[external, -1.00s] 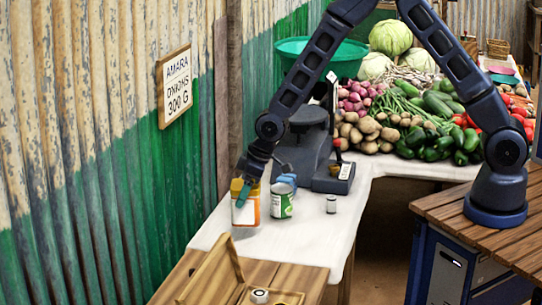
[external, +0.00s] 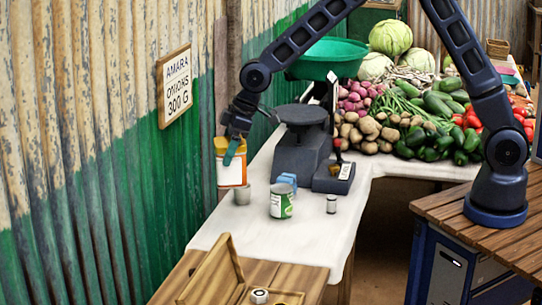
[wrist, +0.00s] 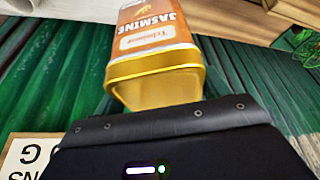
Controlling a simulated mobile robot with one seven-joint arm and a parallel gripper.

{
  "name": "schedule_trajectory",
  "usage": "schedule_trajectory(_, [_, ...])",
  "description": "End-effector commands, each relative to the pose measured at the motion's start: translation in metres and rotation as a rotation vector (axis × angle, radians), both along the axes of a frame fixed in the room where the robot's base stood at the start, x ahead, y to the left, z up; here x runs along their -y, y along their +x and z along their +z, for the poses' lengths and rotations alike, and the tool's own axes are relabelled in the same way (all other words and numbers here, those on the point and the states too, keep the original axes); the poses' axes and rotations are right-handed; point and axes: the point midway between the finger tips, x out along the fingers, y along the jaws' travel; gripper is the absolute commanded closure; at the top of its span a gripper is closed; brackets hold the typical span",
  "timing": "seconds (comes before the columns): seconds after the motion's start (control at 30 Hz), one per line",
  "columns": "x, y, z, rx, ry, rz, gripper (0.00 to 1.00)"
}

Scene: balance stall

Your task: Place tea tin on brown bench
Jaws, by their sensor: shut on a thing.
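The tea tin (external: 231,172) is orange and white with a yellow lid. My gripper (external: 233,152) is shut on its upper part and holds it upright, raised near the left edge of the white-covered table. In the wrist view the tin (wrist: 155,45) shows an orange "Jasmine" label and a yellow end; the fingertips are not clear there. A brown wooden bench (external: 178,272) stands at the bottom front, against the near end of the white table. Another brown wooden top (external: 450,208), at the right, carries my arm's base.
An open wooden box (external: 215,272) and small weight (external: 260,296) occupy the front bench.

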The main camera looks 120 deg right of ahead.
Motion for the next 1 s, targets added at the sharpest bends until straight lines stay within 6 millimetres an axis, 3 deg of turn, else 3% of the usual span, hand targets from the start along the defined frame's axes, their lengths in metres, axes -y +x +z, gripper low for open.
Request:
schedule_trajectory(0.03, [-0.012,0.019,-0.001,0.001,0.002,0.053,0.55])
schedule_trajectory(0.2, [-0.048,0.069,0.001,0.002,0.002,0.214,0.55])
schedule_trajectory(0.4, [-0.077,0.103,0.003,0.008,0.003,0.333,0.55])
schedule_trajectory(0.67, [-0.084,0.111,-0.003,0.007,0.004,0.365,0.55])
schedule_trajectory(1.0, [-0.085,0.111,-0.071,0.006,0.006,0.365,0.55])
